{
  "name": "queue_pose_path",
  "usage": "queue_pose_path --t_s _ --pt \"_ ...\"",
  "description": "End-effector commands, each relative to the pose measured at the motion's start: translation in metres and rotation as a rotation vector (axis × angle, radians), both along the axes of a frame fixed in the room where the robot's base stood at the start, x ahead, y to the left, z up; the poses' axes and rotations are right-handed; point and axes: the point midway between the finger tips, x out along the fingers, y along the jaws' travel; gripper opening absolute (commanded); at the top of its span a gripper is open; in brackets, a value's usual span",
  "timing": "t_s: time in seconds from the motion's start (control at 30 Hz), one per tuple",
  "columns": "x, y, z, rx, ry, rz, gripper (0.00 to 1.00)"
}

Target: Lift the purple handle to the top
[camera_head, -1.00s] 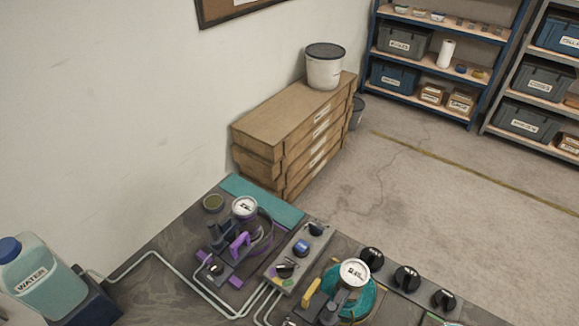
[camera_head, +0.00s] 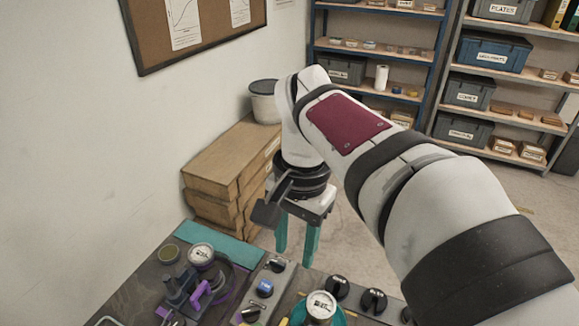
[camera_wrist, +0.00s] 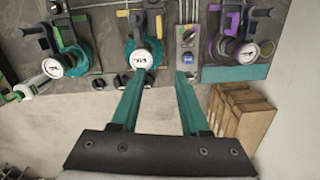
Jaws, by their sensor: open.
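The purple handle (camera_head: 201,296) belongs to the dark lever unit with a round gauge (camera_head: 201,253) at the left of the bench in the head view. The handle looks low beside the unit's body. In the wrist view the purple unit is at the upper right, with its handle (camera_wrist: 235,21) small there. My gripper (camera_head: 296,256) is open and empty, its two teal fingers pointing down. It is to the right of the purple unit, apart from it. In the wrist view my gripper (camera_wrist: 161,81) has its fingertips near the panel and the middle gauge unit, left of the purple unit.
A control panel with a blue knob (camera_head: 265,287) stands right of the purple unit. A second unit with a yellow handle (camera_wrist: 159,26) and black knobs (camera_head: 374,299) are further right. Stacked cardboard boxes (camera_head: 222,165) and a bucket (camera_head: 263,103) stand behind the bench.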

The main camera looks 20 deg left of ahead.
Motion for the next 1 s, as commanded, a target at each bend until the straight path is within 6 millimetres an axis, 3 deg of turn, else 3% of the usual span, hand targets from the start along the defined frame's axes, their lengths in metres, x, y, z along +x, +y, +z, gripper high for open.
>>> queue_pose_path --t_s 0.03,0.1,0.2,0.27,0.43,0.8,1.0 --pt "0.000 0.051 -0.003 -0.013 -0.007 0.056 0.45" --pt "-0.011 0.112 -0.009 -0.023 -0.023 0.101 0.45" --pt "-0.034 0.167 -0.018 -0.029 -0.041 0.138 0.45" --pt "-0.043 0.185 -0.021 -0.030 -0.047 0.151 0.45" --pt "-0.049 0.193 -0.042 -0.033 -0.050 0.156 0.45" --pt "-0.048 0.192 -0.146 -0.029 -0.051 0.155 0.45" --pt "-0.048 0.192 -0.175 -0.027 -0.052 0.154 0.45"
